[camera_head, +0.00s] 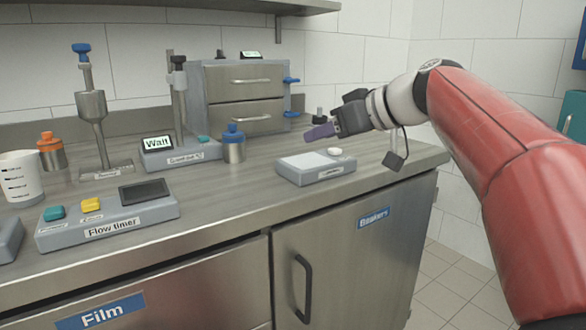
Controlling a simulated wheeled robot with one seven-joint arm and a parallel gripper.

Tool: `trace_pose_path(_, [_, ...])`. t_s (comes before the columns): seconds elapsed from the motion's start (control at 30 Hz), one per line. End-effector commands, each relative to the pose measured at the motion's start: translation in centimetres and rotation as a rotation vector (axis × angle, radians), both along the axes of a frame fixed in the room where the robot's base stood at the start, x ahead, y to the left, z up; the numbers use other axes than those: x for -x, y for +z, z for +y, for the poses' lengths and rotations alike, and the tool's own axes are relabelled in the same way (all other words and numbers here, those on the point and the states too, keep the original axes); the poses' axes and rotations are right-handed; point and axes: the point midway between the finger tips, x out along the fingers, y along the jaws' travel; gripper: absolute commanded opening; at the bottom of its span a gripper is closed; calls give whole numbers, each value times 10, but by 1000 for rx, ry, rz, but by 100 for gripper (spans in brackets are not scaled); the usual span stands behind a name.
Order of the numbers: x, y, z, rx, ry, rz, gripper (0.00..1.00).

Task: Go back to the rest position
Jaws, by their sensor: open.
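My gripper (318,131) is at the end of my red arm, which reaches in from the right. It is open, with nothing seen between its fingers. It is held above the right part of the steel counter (236,208), above and behind a small grey device (314,170) with a pale top panel and a white round knob. The gripper is seen from the side, so its fingers overlap and the gap is hard to make out.
A cup with a blue cap (233,149) stands left of the grey device. The Flow timer box (107,219), a white measuring cup (19,178) and an orange-capped cup (52,153) are further left. A two-drawer unit (244,99) stands behind. Floor shows at right.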

Motion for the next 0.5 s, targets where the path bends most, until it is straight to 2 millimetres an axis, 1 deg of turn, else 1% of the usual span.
trace_pose_path(0.17, [22,-23,-2,27,-68,88,42])
trace_pose_path(0.27, [39,-41,-5,47,-120,153,42])
trace_pose_path(0.37, [60,-64,-10,71,-187,223,42])
trace_pose_path(0.47, [88,-93,-17,105,-269,302,42])
trace_pose_path(0.5, [102,-107,-21,120,-308,336,42])
